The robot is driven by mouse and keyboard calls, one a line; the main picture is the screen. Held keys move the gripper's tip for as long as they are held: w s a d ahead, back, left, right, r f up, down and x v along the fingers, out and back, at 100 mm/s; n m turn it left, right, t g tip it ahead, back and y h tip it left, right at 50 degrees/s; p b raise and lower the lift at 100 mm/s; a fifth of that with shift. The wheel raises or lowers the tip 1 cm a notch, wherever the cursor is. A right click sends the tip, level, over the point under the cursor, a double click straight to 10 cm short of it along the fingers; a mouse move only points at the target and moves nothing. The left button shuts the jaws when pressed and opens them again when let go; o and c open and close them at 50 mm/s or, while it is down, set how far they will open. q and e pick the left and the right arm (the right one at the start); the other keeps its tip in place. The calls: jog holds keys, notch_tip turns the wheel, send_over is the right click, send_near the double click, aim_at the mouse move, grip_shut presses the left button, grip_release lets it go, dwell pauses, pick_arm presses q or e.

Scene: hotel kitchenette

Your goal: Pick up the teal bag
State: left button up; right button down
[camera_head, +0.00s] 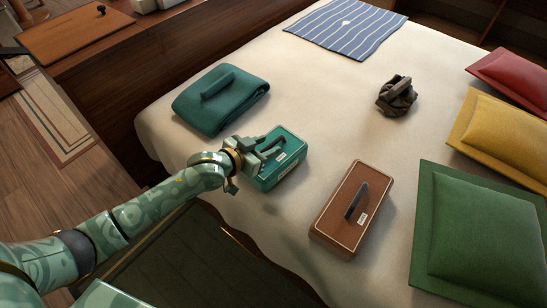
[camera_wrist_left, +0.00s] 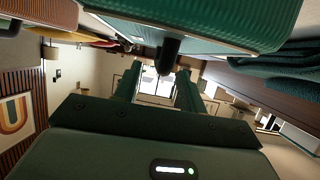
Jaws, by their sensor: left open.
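The teal bag (camera_head: 291,166) is a small boxy case with a dark top handle and a white label. It stands near the front-left edge of the bed. My left gripper (camera_head: 267,147) is at its left side, with the fingers at the handle. In the left wrist view the picture is turned over and the bag (camera_wrist_left: 225,20) fills the top. The left fingers (camera_wrist_left: 158,85) are spread, with the dark handle (camera_wrist_left: 170,52) showing between their tips. I cannot tell whether they touch it. My right gripper is not in view.
On the bed (camera_head: 320,95) are a folded teal blanket (camera_head: 235,105), a brown case (camera_head: 340,225), a dark crumpled bundle (camera_head: 397,98), a striped blue cloth (camera_head: 345,28), and green (camera_head: 480,250), yellow (camera_head: 500,130) and red (camera_head: 515,75) pillows. Bare sheet lies right of the teal bag.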

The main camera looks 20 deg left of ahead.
pick_arm(q)
jog(key=shift+w+d+f+b, duration=0.25)
jog(key=shift+w+f, duration=0.2)
jog(key=shift+w, duration=0.1)
jog(key=shift+w+d+f+b, duration=0.2)
jog(key=shift+w+d+f, duration=0.05)
jog(key=shift+w+f, duration=0.25)
jog(key=shift+w+r, duration=0.1)
jog(key=shift+r, duration=0.25)
grip_shut()
